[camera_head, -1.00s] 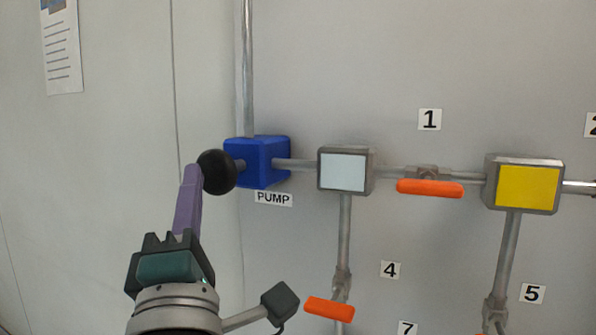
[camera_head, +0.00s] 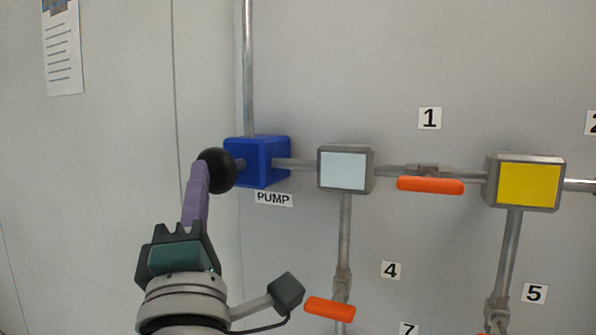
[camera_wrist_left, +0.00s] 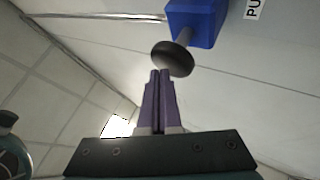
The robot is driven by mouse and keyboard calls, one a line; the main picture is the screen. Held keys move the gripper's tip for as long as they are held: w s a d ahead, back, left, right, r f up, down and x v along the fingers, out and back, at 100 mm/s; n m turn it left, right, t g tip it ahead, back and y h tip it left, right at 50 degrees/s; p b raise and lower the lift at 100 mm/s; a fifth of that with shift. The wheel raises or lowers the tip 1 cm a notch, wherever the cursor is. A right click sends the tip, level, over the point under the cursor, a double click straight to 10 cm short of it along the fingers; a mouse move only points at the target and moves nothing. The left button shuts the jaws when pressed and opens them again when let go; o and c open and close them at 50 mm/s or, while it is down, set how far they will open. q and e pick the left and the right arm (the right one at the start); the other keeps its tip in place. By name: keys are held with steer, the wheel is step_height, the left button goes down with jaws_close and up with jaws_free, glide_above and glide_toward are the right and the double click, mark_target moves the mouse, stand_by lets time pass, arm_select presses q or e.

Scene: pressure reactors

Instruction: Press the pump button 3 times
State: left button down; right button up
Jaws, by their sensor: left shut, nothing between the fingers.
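The pump is a blue box (camera_head: 262,162) on the wall, above a "PUMP" label. In the head view the fingertips overlap the button's left side. In the left wrist view the fingertips (camera_wrist_left: 159,73) are just below the black button (camera_wrist_left: 172,58); I cannot tell whether they touch it. The blue box (camera_wrist_left: 196,22) shows beyond it. My right gripper is not in view.
A vertical pipe (camera_head: 248,70) rises above the pump. A pipe runs right to a white-faced box (camera_head: 343,170), an orange valve handle (camera_head: 430,185) and a yellow-faced box (camera_head: 528,186). Another orange handle (camera_head: 330,308) sits lower.

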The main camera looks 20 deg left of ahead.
mark_target(217, 180)
arm_select(q)
steer(key=shift+w+d+b, duration=0.15)
steer(key=shift+w+b, duration=1)
steer(key=shift+w, duration=0.35)
stand_by(1.0)
stand_by(0.3)
steer(key=shift+s+p, duration=1.2)
steer(key=shift+s, duration=0.85)
steer(key=s, duration=0.1)
steer(key=s+p, duration=0.1)
steer(key=s, duration=0.1)
steer(key=s+p, duration=0.1)
steer(key=s, duration=0.1)
steer(key=shift+a, duration=0.35)
stand_by(1.4)
